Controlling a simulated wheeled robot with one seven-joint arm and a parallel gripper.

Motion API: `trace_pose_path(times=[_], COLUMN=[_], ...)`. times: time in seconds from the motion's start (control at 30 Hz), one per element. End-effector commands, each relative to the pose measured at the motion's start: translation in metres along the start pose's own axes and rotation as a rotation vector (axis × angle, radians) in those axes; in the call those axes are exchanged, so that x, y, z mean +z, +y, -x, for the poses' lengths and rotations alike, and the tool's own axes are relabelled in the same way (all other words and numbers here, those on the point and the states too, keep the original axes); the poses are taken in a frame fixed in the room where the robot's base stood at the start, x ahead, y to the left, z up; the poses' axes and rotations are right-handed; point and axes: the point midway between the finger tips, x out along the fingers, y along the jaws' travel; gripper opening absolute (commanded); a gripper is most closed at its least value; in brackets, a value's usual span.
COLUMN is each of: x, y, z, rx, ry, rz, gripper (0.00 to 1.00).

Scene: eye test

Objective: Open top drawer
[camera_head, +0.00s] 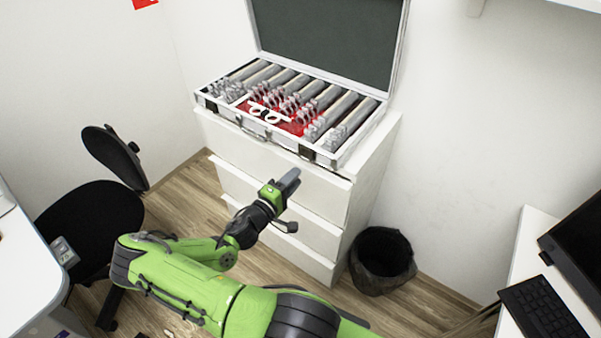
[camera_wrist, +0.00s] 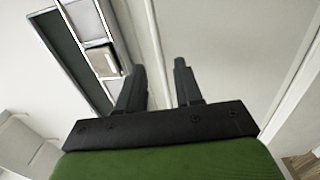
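A white dresser (camera_head: 373,160) with three drawers stands against the wall in the head view. Its top drawer (camera_head: 235,147) looks closed, with a protruding lip along its upper edge. My gripper (camera_head: 288,182) is in front of the top drawer's front, right of its middle; whether it touches cannot be told. In the wrist view my gripper (camera_wrist: 160,67) has its two dark fingers apart with nothing held between them. A pale lengthwise edge of the white furniture (camera_wrist: 154,35) shows beyond the fingers.
An open lens case (camera_head: 334,158) lies on the dresser. A black bin (camera_head: 382,262) stands right of it. A black chair (camera_head: 95,215) is at left, with a white desk (camera_head: 25,265) beside it. Some wooden floor is clear.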

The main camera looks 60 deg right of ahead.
Motion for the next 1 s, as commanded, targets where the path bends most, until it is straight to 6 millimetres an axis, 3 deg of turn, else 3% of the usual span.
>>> trace_pose_path(times=[0.1, 0.2, 0.5, 0.77, 1.0], x=[0.001, 0.001, 0.0, 0.0, 0.0], y=[-0.001, -0.001, 0.0, 0.0, 0.0], z=[-0.024, -0.037, -0.042, -0.042, -0.042], rx=[0.002, 0.0, -0.001, 0.0, -0.001], ry=[-0.002, -0.002, 0.001, 0.0, 0.0], rz=[-0.001, -0.001, 0.0, 0.0, 0.0], gripper=[0.35, 0.35, 0.35, 0.0, 0.0])
